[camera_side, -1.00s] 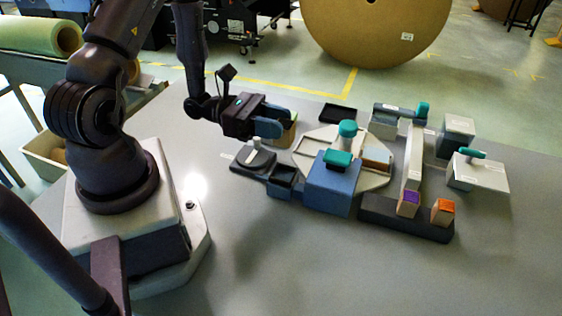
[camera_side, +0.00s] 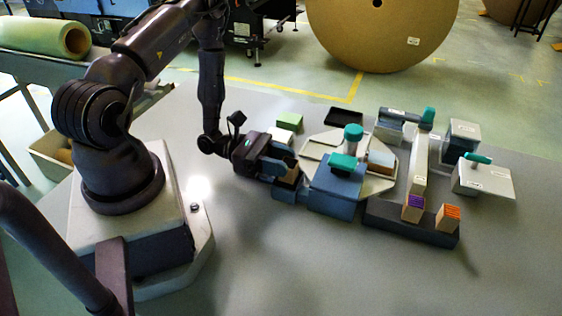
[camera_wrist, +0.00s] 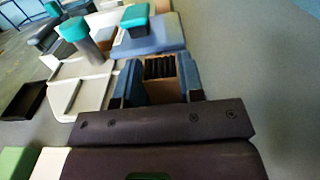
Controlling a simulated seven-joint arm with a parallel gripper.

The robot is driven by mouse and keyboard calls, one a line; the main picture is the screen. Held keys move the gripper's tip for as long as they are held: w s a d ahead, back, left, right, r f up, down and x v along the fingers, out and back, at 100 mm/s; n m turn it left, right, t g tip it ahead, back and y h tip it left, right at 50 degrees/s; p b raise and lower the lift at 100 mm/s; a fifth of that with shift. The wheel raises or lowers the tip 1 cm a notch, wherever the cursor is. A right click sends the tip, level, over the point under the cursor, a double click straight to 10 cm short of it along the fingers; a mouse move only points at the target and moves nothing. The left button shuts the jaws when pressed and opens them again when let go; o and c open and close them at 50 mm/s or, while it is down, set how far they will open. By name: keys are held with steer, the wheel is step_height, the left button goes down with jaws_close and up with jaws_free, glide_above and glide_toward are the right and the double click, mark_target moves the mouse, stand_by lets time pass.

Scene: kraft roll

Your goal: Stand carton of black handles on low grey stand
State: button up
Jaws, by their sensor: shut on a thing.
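My gripper (camera_side: 282,168) is shut on a small brown carton (camera_side: 293,174), which is partly hidden by the blue fingers in the side view. In the wrist view the carton (camera_wrist: 160,68) stands between the fingers, open at the top, with black handles inside. I hold it beside the blue box, over or near a small blue-grey block (camera_side: 288,194); I cannot tell whether they touch. A low dark grey stand (camera_side: 385,220) lies at the front right. A carton with a purple top (camera_side: 413,207) and one with an orange top (camera_side: 448,217) stand at it.
A blue box with a teal-handled tool (camera_side: 337,187) lies between my gripper and the stand. Behind are a pale plate (camera_side: 318,143), a teal-capped cylinder (camera_side: 353,138), a black tray (camera_side: 346,117) and a green-topped block (camera_side: 289,121). The front table is clear.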

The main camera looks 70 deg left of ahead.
steer(key=shift+f, duration=0.25)
steer(key=shift+f, duration=0.15)
steer(key=o, duration=0.9)
